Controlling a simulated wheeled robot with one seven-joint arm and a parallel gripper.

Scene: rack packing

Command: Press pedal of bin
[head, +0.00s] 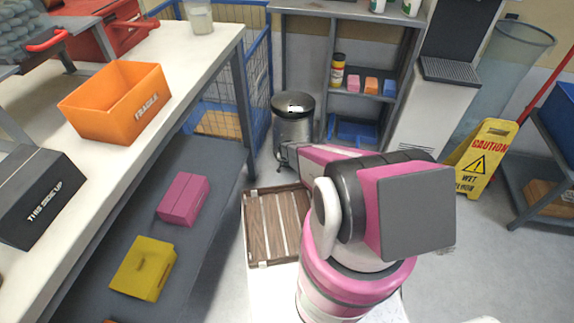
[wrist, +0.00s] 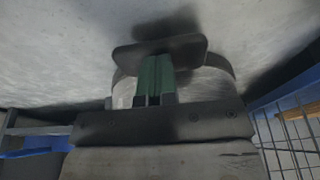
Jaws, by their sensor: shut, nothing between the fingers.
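The bin (head: 294,130) is a grey metal cylinder with a black rim, upright on the floor behind my arm in the head view. Its top looks closed. My gripper (head: 281,160) is low in front of the bin's base, and the pedal is not clear there. In the wrist view, the green fingers of my gripper (wrist: 155,78) are together and empty. A dark flat plate that looks like the pedal (wrist: 160,47) lies at their tips. I cannot tell whether they touch. A curved pale metal surface, likely the bin, shows behind the fingers.
A blue wire cage (head: 258,75) stands left of the bin; it also shows in the wrist view (wrist: 290,140). A grey shelf (head: 335,85) stands behind right. A brown slatted crate (head: 255,228) is left of my arm. A yellow caution sign (head: 482,155) stands at right.

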